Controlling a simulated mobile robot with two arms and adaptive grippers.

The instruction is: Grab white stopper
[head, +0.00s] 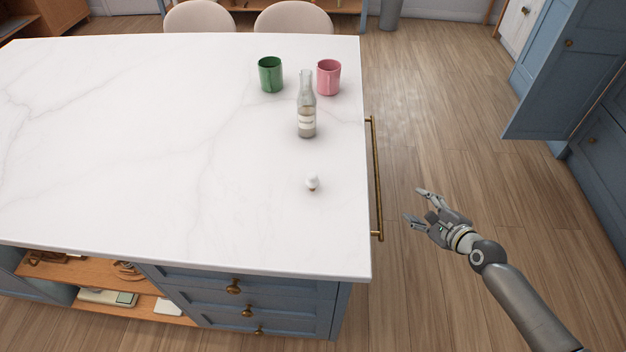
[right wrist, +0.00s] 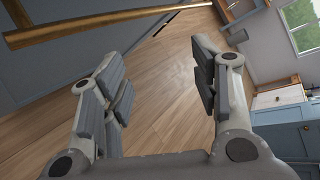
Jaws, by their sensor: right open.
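The white stopper (head: 312,182) is a small white knob with a brownish lower part, standing on the white marble island top (head: 150,150) near its right side. A glass bottle (head: 307,112) with a pale label stands behind it. My right gripper (head: 413,204) is open and empty, off the right edge of the island, to the right of the stopper and apart from it. In the right wrist view its open fingers (right wrist: 160,88) have only floor between them; the stopper does not show there. My left gripper is not in view.
A green cup (head: 270,75) and a pink cup (head: 328,77) stand at the back of the island. A brass rail (head: 376,180) runs along its right side, between my right gripper and the top. The marble around the stopper is clear. An open blue cabinet door (head: 550,95) stands at right.

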